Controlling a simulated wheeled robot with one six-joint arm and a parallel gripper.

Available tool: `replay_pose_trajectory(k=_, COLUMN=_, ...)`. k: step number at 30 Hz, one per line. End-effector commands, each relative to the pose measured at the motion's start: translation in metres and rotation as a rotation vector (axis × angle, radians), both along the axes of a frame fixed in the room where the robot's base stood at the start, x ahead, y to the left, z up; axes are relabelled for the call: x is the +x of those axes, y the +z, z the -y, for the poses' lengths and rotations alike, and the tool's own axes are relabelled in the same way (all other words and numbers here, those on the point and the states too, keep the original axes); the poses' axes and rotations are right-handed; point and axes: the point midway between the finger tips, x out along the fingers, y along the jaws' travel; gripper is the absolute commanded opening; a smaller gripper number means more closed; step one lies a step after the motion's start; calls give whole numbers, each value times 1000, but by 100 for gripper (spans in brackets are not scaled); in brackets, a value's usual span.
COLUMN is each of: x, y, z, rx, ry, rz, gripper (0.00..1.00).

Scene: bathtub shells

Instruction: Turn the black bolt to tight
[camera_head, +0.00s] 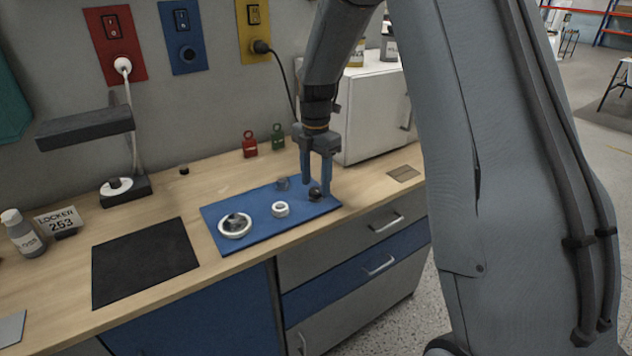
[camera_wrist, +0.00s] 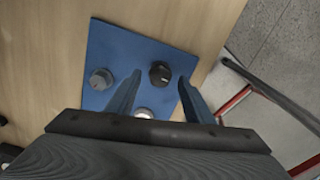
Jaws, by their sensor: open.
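The black bolt (camera_head: 315,194) stands at the right end of a blue mat (camera_head: 258,235) on the workbench. In the wrist view the black bolt (camera_wrist: 160,73) shows as a round dark head with a small light mark. My gripper (camera_head: 316,189) points down, open and empty, with its fingers near the bolt. In the wrist view the fingertips of my gripper (camera_wrist: 160,80) lie to either side of the bolt, with visible gaps. I cannot tell whether they are level with it.
A black pad (camera_head: 144,262) lies to the left. A white box (camera_head: 375,112) stands behind my gripper. Red (camera_head: 250,143) and green (camera_head: 278,136) padlocks stand near the wall.

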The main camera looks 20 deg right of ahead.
Motion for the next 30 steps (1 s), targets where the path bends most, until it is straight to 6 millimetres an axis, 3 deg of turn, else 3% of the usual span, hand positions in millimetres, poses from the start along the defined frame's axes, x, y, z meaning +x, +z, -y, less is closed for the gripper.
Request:
replay_pose_trajectory(k=6, x=0, y=-14, z=0, rx=0, ry=-1, rz=0, gripper=48)
replay_pose_trajectory(k=13, x=0, y=-15, z=0, rx=0, ry=-1, rz=1, gripper=48)
replay_pose_trajectory(k=14, x=0, y=-15, z=0, rx=0, ry=-1, rz=1, gripper=46)
replay_pose_trajectory(k=21, x=0, y=-15, z=0, rx=0, ry=-1, rz=1, gripper=6)
replay_pose_trajectory(k=30, x=0, y=-15, z=0, rx=0, ry=-36, rz=1, gripper=6)
